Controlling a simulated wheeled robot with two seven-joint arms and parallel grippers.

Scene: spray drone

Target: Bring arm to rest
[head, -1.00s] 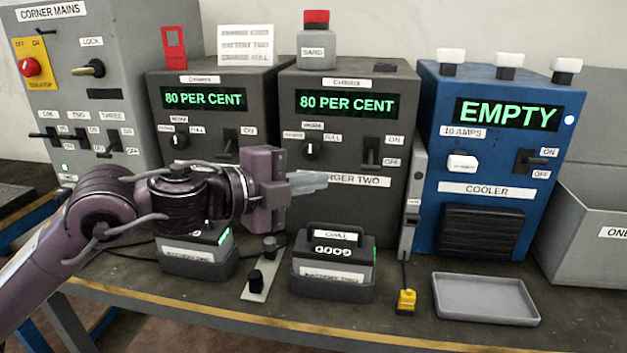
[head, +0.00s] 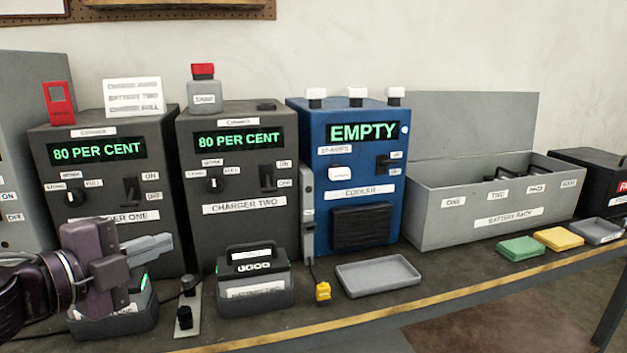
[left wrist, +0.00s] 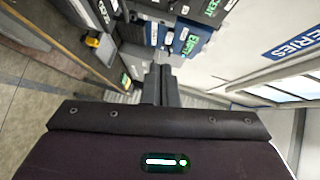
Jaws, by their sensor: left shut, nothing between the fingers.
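My left arm comes in from the left edge of the head view. Its gripper (head: 150,246) is shut and empty, pointing right in front of charger one (head: 105,170), above a battery in its dock. In the left wrist view the closed fingers (left wrist: 160,85) point up the picture toward the bench. My right gripper is in neither view.
Charger two (head: 245,230) and the blue cooler (head: 305,150) reading EMPTY stand along the bench. A docked battery (head: 253,270), a yellow plug (head: 323,291) and a grey tray (head: 378,274) lie in front. A battery rack (head: 430,212) stands right. Bench front is partly clear.

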